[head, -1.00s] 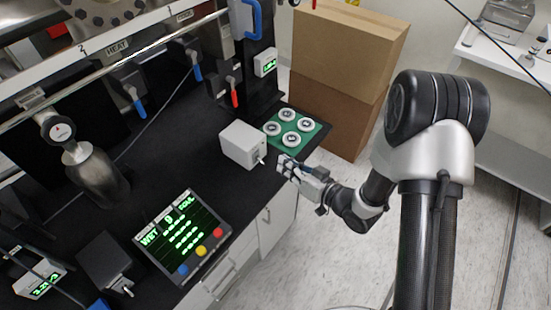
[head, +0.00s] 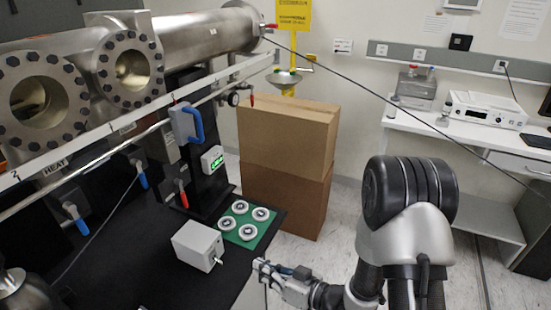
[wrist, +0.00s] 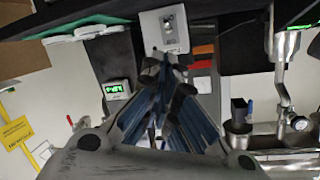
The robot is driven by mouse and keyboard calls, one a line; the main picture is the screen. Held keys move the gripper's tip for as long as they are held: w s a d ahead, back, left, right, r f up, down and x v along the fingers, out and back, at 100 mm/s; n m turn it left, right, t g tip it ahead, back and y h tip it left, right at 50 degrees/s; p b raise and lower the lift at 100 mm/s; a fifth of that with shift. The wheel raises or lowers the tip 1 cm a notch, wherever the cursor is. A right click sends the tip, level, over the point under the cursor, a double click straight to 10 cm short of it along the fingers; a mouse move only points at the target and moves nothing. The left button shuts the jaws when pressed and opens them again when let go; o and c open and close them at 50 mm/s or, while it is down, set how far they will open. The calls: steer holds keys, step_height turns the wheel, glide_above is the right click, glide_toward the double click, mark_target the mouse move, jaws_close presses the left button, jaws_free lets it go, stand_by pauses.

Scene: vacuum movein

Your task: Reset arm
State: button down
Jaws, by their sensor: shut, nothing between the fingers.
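My gripper (head: 262,268) is at the bottom middle of the head view, just off the right edge of the black bench. It is shut and empty. In the wrist view its fingers (wrist: 168,70) come together at the middle. A grey-white box (head: 198,246) with a small lever stands on the bench, left of my gripper and apart from it. It also shows in the wrist view (wrist: 152,30), past the fingertips. My arm comes in from the lower right.
A green mat (head: 244,231) with several white round flanges lies at the bench corner. Stacked cardboard boxes (head: 285,140) stand on the floor behind it. A steel vacuum chamber (head: 190,45) is at upper left. A white side table (head: 470,135) stands at right. Floor between is open.

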steer(key=w+d+r+m+t+h, duration=0.1)
steer(key=w+d+r+h, duration=0.1)
steer(key=d+r+h, duration=0.6)
steer(key=w+d+r+m+t+h, duration=0.15)
steer(key=d+r+h, duration=0.35)
steer(key=d, duration=0.5)
steer(key=s+d+r+m+g+h, duration=0.1)
steer(key=s+d+r+m, duration=0.15)
steer(key=s, duration=0.25)
steer(key=s+d+r+m+g, duration=0.1)
steer(key=s+r+g, duration=0.15)
steer(key=s, duration=0.25)
steer(key=s+a+r+m+g, duration=0.1)
steer(key=s+a+r+g, duration=0.1)
steer(key=s, duration=1.3)
steer(key=shift+r+y, duration=0.3)
steer(key=shift+y, duration=0.1)
